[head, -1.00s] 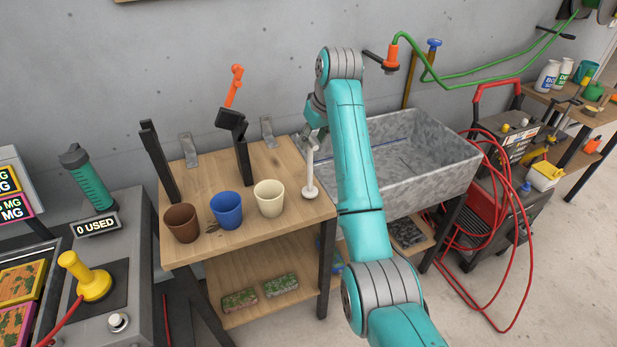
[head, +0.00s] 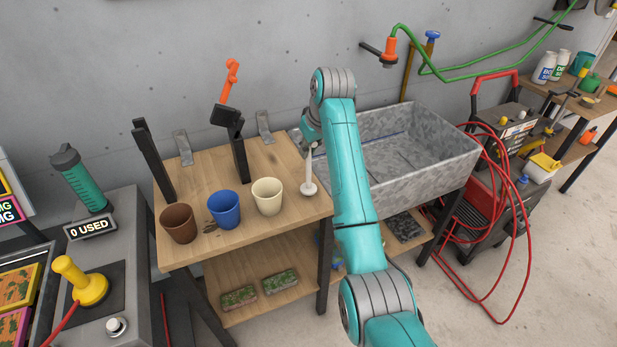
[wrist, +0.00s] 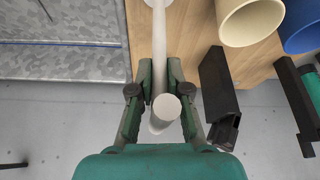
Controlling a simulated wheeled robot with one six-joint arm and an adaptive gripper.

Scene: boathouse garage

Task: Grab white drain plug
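The white drain plug (head: 309,187) is a thin white rod with a round disc at its lower end. In the head view it stands about upright at the right part of the wooden table, beside the cream cup. My gripper (head: 309,150) is at the rod's upper part, partly hidden by my arm. In the wrist view the rod (wrist: 159,45) runs between the two green fingers of my gripper (wrist: 160,75), which close against it from both sides. The rod's near end shows between the fingers. I cannot tell whether the disc touches the table.
The wooden table (head: 210,245) holds a brown cup (head: 179,224), a blue cup (head: 224,210), a cream cup (head: 267,197) and a tall black stand (head: 238,150). A grey stone-like sink (head: 425,170) lies right of the plug, behind my arm.

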